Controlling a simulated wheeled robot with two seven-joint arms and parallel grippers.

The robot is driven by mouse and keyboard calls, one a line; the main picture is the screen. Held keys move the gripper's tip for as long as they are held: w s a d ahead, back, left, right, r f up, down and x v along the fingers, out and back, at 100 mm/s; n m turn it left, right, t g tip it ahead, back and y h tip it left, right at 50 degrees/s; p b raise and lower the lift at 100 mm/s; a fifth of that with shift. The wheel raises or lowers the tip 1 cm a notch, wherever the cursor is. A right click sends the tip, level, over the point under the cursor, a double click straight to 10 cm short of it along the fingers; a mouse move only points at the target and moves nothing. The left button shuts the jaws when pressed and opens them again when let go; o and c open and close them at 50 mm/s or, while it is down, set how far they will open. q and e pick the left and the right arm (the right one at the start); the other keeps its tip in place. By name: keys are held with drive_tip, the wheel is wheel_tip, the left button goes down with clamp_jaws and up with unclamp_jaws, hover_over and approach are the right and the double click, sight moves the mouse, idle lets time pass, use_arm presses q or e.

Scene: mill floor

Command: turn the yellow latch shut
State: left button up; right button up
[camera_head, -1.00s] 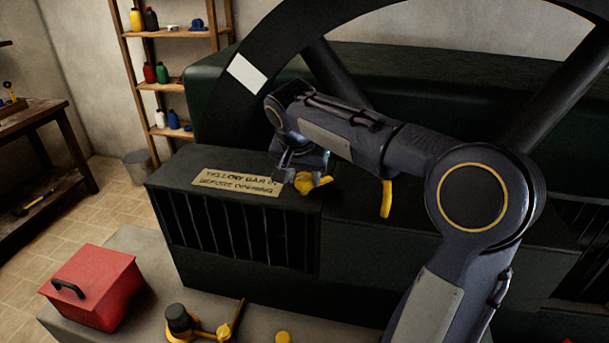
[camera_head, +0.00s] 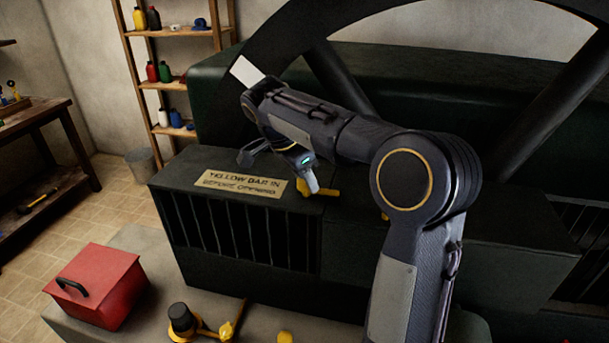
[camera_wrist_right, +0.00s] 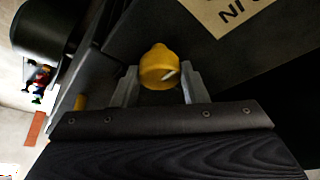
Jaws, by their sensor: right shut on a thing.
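The yellow latch (camera_head: 330,192) sits on top of the dark green machine housing, just right of the lettered plate. My right gripper (camera_head: 310,184) is down at it, with its fingers hiding part of it in the head view. In the right wrist view the latch's rounded yellow knob (camera_wrist_right: 159,66), with a pale mark, lies between the two fingertips (camera_wrist_right: 156,88). The right gripper is shut on it. My left gripper is in neither view.
The plate (camera_head: 240,184) reads "YELLOW BAR IN BEFORE OPENING". A second yellow part is mostly hidden behind my right arm. A big dark wheel (camera_head: 268,40) rises behind. A red box (camera_head: 97,285) and a black-and-yellow item (camera_head: 182,322) stand in front, below the barred housing (camera_head: 235,228).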

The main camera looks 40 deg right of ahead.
idle(0.4)
drive_tip(key=o, duration=1)
drive_tip(key=shift+c, duration=0.2)
drive_tip(key=shift+r, duration=0.1)
drive_tip(key=v, duration=0.7)
drive_tip(key=shift+r, duration=0.3)
drive_tip(key=shift+a, duration=0.1)
